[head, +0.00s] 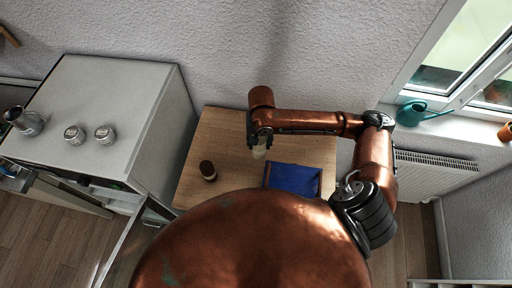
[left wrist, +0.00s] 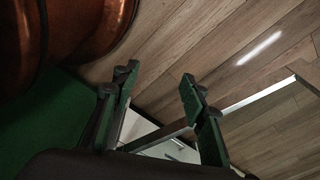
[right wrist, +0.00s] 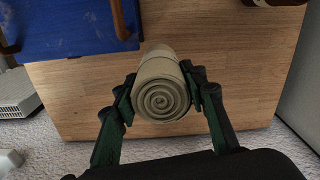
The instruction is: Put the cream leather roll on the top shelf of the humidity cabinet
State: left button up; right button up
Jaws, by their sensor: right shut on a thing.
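The cream leather roll (right wrist: 160,88) is a rolled-up cylinder with its spiral end toward the right wrist camera. My right gripper (right wrist: 165,92) is shut on it, one finger on each side. In the head view the roll (head: 260,152) shows small below my right gripper (head: 262,140), over the wooden table. The humidity cabinet appears to be the grey-white cabinet (head: 110,95) at the left; its front is seen only at a steep angle, and its top shelf is hidden. My left gripper (left wrist: 160,105) is open and empty, with wood floor beyond its fingers.
On the wooden table (head: 225,135) are a dark brown roll or jar (head: 208,171) and a blue tray or cloth (head: 293,179). Small jars (head: 104,134) and a metal jug (head: 25,121) stand on the cabinet. A window sill with a teal watering can (head: 412,113) is at the right.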

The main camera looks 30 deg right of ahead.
aim_at(261, 153)
jog(key=shift+w+d, duration=0.1)
jog(key=shift+d, duration=0.35)
notch_tip(261, 153, down, 5)
jog(key=shift+d+f, duration=0.1)
jog(key=shift+d, duration=0.05)
jog(key=shift+f, duration=2.35)
pick_arm(q)
jog(key=shift+s+a+r, duration=0.1)
jog(key=shift+s+r, duration=0.1)
jog(key=shift+s, duration=0.3)
jog(key=shift+s+a+r, duration=0.1)
jog(key=shift+s+r, duration=0.05)
jog(key=shift+s, duration=0.35)
pick_arm(e)
jog(key=o, duration=1.2)
jog(key=shift+f, duration=0.1)
